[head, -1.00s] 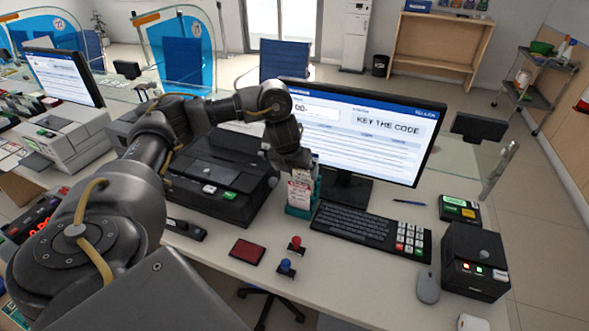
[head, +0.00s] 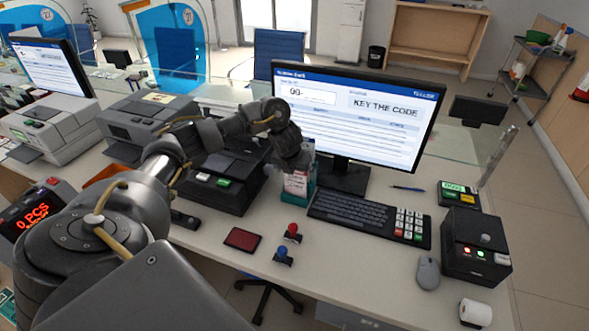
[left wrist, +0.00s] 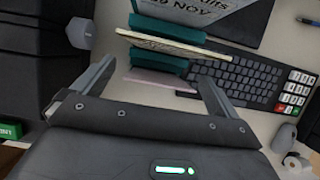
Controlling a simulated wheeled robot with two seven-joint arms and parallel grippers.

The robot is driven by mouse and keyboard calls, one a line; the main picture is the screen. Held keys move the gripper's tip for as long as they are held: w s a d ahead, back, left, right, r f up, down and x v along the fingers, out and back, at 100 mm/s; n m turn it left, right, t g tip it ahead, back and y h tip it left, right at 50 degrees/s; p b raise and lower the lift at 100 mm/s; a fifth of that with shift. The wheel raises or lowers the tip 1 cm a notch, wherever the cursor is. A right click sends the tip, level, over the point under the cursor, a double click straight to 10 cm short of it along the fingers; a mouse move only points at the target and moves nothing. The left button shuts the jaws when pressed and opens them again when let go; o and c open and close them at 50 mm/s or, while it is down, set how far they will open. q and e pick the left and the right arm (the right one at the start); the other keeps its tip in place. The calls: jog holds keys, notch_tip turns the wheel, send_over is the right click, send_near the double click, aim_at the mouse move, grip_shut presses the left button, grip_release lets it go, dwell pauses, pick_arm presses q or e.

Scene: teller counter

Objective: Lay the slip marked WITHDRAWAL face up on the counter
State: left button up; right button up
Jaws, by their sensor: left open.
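A teal slip holder (head: 301,197) stands upright on the counter (head: 350,270), left of the keyboard. Pale slips (head: 296,183) with small print stand in it; I cannot read which one is marked WITHDRAWAL. My left gripper (head: 294,158) is just above the holder, and its fingertips are hard to make out in the head view. In the left wrist view its two fingers (left wrist: 157,74) are open, spread either side of the teal holder (left wrist: 158,63). A cream slip edge (left wrist: 172,43) and a pinkish slip (left wrist: 160,81) show there. My right gripper is not in view.
The monitor (head: 355,115) and keyboard (head: 365,218) are close right of the holder. A black printer (head: 225,180) is close on the left. Bare counter lies between the stamps and the mouse (head: 428,272).

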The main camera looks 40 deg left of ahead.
pick_arm(q)
jog(key=shift+c, duration=0.2)
jog(key=c, duration=1)
jog(key=shift+o, duration=1.1)
jog(key=shift+c, duration=0.4)
jog(key=shift+r, duration=0.15)
notch_tip(320, 180, up, 11)
jog(key=p, duration=1)
jog(key=shift+r, duration=0.15)
jog(key=shift+o, duration=0.4)
jog(key=shift+c, duration=0.4)
